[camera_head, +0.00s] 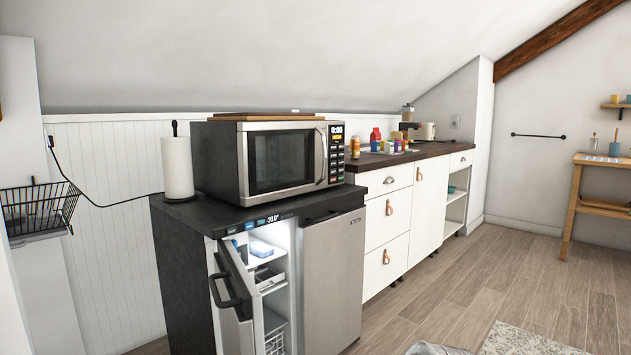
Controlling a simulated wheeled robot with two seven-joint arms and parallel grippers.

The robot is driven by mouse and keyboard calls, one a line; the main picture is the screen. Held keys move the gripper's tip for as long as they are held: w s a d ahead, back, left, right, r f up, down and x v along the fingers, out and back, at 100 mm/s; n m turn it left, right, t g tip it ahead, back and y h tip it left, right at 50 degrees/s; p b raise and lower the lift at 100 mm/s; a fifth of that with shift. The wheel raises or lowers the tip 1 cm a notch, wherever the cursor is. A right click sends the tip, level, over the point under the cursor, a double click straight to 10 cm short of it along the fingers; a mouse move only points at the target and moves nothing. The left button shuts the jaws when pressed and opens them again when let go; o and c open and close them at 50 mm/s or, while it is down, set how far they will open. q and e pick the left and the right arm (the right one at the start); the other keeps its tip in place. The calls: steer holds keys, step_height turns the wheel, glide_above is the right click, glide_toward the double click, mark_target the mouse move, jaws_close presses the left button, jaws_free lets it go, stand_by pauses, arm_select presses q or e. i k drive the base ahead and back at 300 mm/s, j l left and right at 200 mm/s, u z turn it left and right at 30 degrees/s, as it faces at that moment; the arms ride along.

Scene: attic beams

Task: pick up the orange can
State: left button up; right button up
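A small orange can (355,147) stands upright on the dark countertop (372,161), near its left end and just right of the microwave. It is far off and small in the head view, so its label cannot be read. Neither of my grippers is in view.
A microwave (284,160) and a paper towel roll (178,168) stand on the black fridge cabinet. The fridge door (236,290) hangs open into the room. A red carton (375,139) and several small items are farther along the counter. Wooden floor (470,275) is clear before the drawers.

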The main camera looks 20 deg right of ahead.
mark_target(354, 140)
steer(key=i+l, duration=0.15)
steer(key=l, duration=0.25)
steer(key=i+l, duration=0.1)
steer(key=l, duration=0.25)
steer(key=i+l, duration=0.15)
steer(key=l, duration=0.25)
steer(key=i+l, duration=0.1)
steer(key=l, duration=0.25)
steer(key=i+l, duration=0.15)
steer(key=l, duration=0.25)
steer(key=i+l, duration=0.15)
steer(key=l, duration=0.2)
